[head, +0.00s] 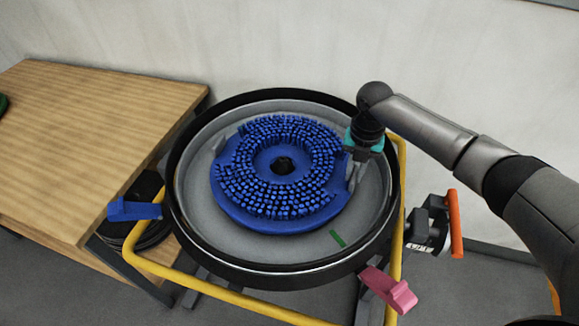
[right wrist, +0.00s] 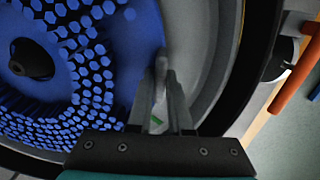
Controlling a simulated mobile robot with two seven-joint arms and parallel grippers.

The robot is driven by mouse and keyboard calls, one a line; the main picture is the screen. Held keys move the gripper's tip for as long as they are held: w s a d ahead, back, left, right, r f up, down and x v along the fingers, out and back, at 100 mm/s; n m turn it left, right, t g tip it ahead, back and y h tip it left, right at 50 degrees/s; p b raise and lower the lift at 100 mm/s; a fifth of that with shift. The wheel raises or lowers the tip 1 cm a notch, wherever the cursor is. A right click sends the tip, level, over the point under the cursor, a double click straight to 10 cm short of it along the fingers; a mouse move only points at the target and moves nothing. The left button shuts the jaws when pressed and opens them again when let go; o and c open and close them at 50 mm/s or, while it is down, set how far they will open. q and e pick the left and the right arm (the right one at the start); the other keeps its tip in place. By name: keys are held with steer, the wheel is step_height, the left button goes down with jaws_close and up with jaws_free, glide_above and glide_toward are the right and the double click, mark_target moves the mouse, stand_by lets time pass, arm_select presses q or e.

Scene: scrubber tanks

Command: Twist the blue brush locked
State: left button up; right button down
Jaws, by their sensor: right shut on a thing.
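The blue brush (head: 240,212) is a round disc with many short bristles facing up and a dark hole in its middle. It lies in the grey round housing (head: 200,215) with the black rim. My right gripper (head: 352,172) reaches down at the brush's right edge and is shut on it there. In the right wrist view the two fingers (right wrist: 164,88) point at the edge of the brush (right wrist: 136,45); the exact grip is partly hidden. A green mark (head: 337,238) lies on the housing at lower right, apart from the brush. My left gripper is not in view.
A yellow frame (head: 230,298) surrounds the housing. A blue lever (head: 134,210) sticks out at left, a pink one (head: 390,291) at lower right and an orange handle (head: 455,223) at right. A wooden table (head: 85,140) stands at left, close to the rim.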

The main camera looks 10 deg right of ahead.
mark_target(337, 207)
steer(key=shift+s+a+r+m+p, duration=0.1)
steer(key=shift+s+a+m+p, duration=0.75)
steer(key=shift+p, duration=1.2)
steer(key=shift+s, duration=0.2)
steer(key=shift+s+a+m+p, duration=0.65)
steer(key=shift+s+p, duration=0.1)
steer(key=shift+p, duration=0.65)
steer(key=shift+s+a+m+p, duration=0.3)
steer(key=shift+a+p, duration=0.05)
steer(key=shift+p, duration=0.25)
steer(key=shift+s+a+m+p, duration=0.75)
steer(key=shift+a+p, duration=0.25)
steer(key=shift+p, duration=0.3)
steer(key=shift+s+a, duration=0.1)
steer(key=shift+a, duration=0.15)
